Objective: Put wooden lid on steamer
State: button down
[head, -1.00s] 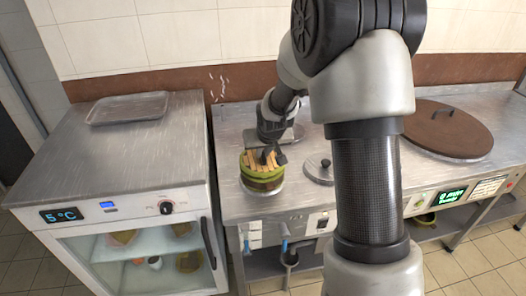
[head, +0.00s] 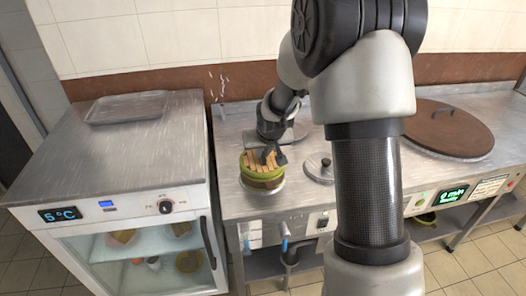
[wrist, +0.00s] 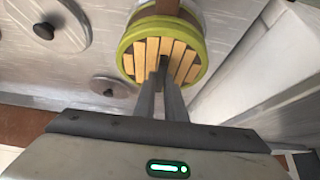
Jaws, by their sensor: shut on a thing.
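The wooden lid (head: 262,158), a disc of pale slats, is at the top of the round green-rimmed steamer (head: 260,174) on the left part of the steel counter. My gripper (head: 273,156) is above it, its fingers shut on the lid's grip. In the wrist view, the fingertips (wrist: 163,72) meet the middle of the slatted lid (wrist: 186,62), and the green rim (wrist: 124,48) surrounds the slats. The lid looks nearly level and within the rim. I cannot tell whether it rests fully on the steamer. The fingers hide part of the slats.
A small round metal lid (head: 319,169) with a dark knob lies just right of the steamer. A large brown lid (head: 448,130) covers a pot farther right. A fridge with a tray (head: 127,107) on top stands left, across a narrow gap.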

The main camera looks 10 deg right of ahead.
jog(key=shift+f, duration=0.35)
jog(key=c, duration=2.1)
grip_release()
jog(key=p+v, duration=0.5)
jog(key=v, duration=0.6)
